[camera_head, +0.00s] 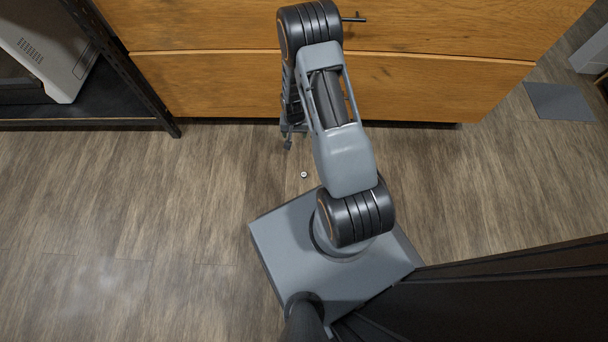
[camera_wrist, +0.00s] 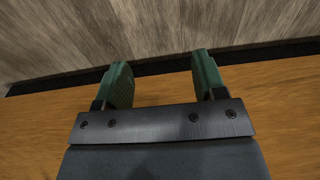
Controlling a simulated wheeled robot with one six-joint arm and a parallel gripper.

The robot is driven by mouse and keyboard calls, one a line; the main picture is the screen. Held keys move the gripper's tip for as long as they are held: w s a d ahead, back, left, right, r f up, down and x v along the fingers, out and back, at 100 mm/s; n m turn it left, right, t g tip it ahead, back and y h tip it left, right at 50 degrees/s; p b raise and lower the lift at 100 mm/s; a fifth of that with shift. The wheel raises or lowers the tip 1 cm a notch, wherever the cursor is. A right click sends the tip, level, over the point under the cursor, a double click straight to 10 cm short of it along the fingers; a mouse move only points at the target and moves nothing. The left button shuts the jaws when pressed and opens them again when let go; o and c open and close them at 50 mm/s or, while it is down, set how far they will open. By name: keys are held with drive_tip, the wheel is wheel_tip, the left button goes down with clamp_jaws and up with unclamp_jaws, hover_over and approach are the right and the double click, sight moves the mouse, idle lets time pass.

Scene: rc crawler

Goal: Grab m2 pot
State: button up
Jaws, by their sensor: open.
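A small round object (camera_head: 304,174), whitish with a dark centre, lies on the wooden floor between my base and the drawer unit. It may be the m2 pot, but it is too small to tell. My gripper (camera_head: 290,137) hangs close to the drawer front, a little beyond and left of the small object. In the wrist view, my gripper (camera_wrist: 163,75) shows two green fingers spread apart with nothing between them. The small object does not show in the wrist view.
A wooden drawer unit (camera_head: 210,85) spans the back, close to my arm. A dark metal rack (camera_head: 125,70) with a white machine (camera_head: 50,45) stands at the left. A dark panel (camera_head: 490,300) is at the lower right. The floor (camera_head: 120,220) at the left is clear.

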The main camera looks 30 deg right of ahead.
drive_tip(key=s+f+m, duration=0.2)
drive_tip(key=s+f, duration=0.3)
drive_tip(key=f, duration=0.8)
drive_tip(key=b, duration=0.3)
hover_over(304, 174)
drive_tip(key=shift+g, duration=0.3)
wheel_tip(304, 174, down, 8)
drive_tip(key=shift+f, duration=0.25)
drive_tip(key=shift+f+b, duration=1.65)
drive_tip(key=shift+f, duration=1.3)
drive_tip(key=shift+c, duration=0.3)
drive_tip(key=c, duration=0.9)
drive_tip(key=shift+c, duration=0.2)
